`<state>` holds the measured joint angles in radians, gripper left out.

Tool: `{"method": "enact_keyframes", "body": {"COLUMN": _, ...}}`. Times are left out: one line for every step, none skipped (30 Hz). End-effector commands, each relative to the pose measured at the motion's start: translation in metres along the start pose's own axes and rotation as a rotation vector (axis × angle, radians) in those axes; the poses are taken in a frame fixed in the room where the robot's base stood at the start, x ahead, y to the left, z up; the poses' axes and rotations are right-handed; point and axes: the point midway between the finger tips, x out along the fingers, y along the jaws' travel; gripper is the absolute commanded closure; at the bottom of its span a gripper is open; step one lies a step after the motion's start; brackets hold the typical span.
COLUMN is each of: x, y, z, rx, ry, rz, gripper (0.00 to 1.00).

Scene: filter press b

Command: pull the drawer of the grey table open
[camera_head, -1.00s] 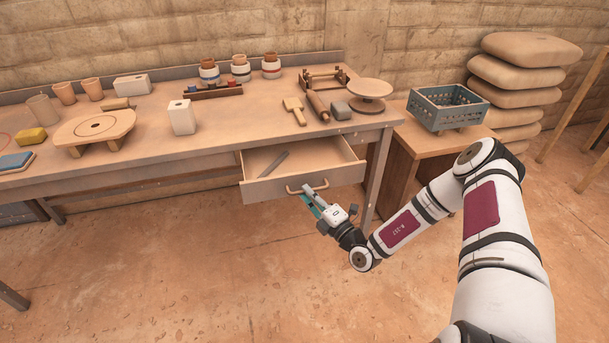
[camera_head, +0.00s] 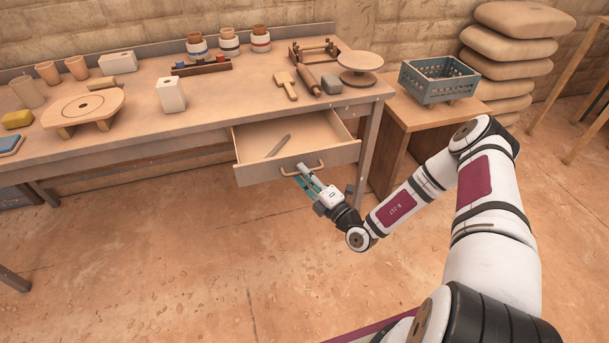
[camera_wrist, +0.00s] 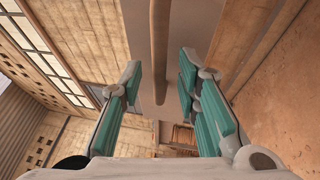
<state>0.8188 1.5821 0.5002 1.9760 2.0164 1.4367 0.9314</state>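The drawer (camera_head: 262,171) of the grey table (camera_head: 215,119) stands pulled out, its inside clearly visible. A flat grey strip (camera_head: 278,146) lies in it. The drawer's bar handle (camera_head: 303,170) is on its front. My gripper (camera_head: 303,178) is at the handle, in front of the drawer. In the wrist view the two teal-padded fingers (camera_wrist: 160,85) are wide apart, with the handle bar (camera_wrist: 159,45) seen between them and a gap to each side. Whether a finger touches the handle cannot be told.
The tabletop holds cups (camera_head: 46,72), a round wooden board (camera_head: 90,108), a white block (camera_head: 171,95) and a turntable (camera_head: 360,63). A low wooden stand (camera_head: 412,117) with a blue crate (camera_head: 438,82) is right of the table. The floor in front is clear.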

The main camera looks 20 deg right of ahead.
Motion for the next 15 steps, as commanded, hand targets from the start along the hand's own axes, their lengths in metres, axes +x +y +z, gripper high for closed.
{"method": "enact_keyframes", "body": {"x": 0.0, "y": 0.0, "z": 0.0, "rx": 0.0, "ry": 0.001, "rz": 0.0, "gripper": 0.7}}
{"method": "enact_keyframes", "body": {"x": 0.0, "y": 0.0, "z": 0.0, "rx": 0.0, "ry": 0.001, "rz": 0.0, "gripper": 0.7}}
{"method": "enact_keyframes", "body": {"x": 0.0, "y": 0.0, "z": 0.0, "rx": 0.0, "ry": 0.001, "rz": 0.0, "gripper": 0.7}}
{"method": "enact_keyframes", "body": {"x": -0.001, "y": 0.0, "z": 0.0, "rx": 0.0, "ry": 0.001, "rz": 0.0, "gripper": 0.7}}
{"method": "enact_keyframes", "body": {"x": -0.002, "y": 0.0, "z": 0.0, "rx": 0.0, "ry": 0.001, "rz": 0.0, "gripper": 0.7}}
{"method": "enact_keyframes", "body": {"x": -0.005, "y": 0.0, "z": 0.0, "rx": 0.001, "ry": 0.0, "rz": -0.001, "gripper": 0.7}}
{"method": "enact_keyframes", "body": {"x": -0.008, "y": -0.001, "z": 0.0, "rx": 0.001, "ry": 0.0, "rz": -0.001, "gripper": 0.7}}
{"method": "enact_keyframes", "body": {"x": -0.011, "y": -0.001, "z": 0.0, "rx": 0.001, "ry": 0.0, "rz": -0.002, "gripper": 0.7}}
{"method": "enact_keyframes", "body": {"x": -0.017, "y": -0.001, "z": 0.0, "rx": 0.002, "ry": -0.001, "rz": -0.003, "gripper": 0.7}}
{"method": "enact_keyframes", "body": {"x": -0.022, "y": -0.001, "z": 0.0, "rx": 0.003, "ry": -0.001, "rz": -0.002, "gripper": 0.7}}
{"method": "enact_keyframes", "body": {"x": -0.028, "y": -0.001, "z": 0.0, "rx": 0.003, "ry": -0.003, "rz": -0.002, "gripper": 0.7}}
{"method": "enact_keyframes", "body": {"x": -0.036, "y": -0.001, "z": 0.001, "rx": 0.002, "ry": -0.002, "rz": -0.003, "gripper": 0.7}}
{"method": "enact_keyframes", "body": {"x": -0.042, "y": -0.001, "z": 0.0, "rx": 0.002, "ry": -0.002, "rz": -0.003, "gripper": 0.7}}
{"method": "enact_keyframes", "body": {"x": -0.049, "y": -0.001, "z": 0.0, "rx": 0.003, "ry": -0.003, "rz": -0.004, "gripper": 0.7}}
{"method": "enact_keyframes", "body": {"x": -0.057, "y": -0.001, "z": 0.0, "rx": 0.002, "ry": -0.002, "rz": -0.002, "gripper": 0.7}}
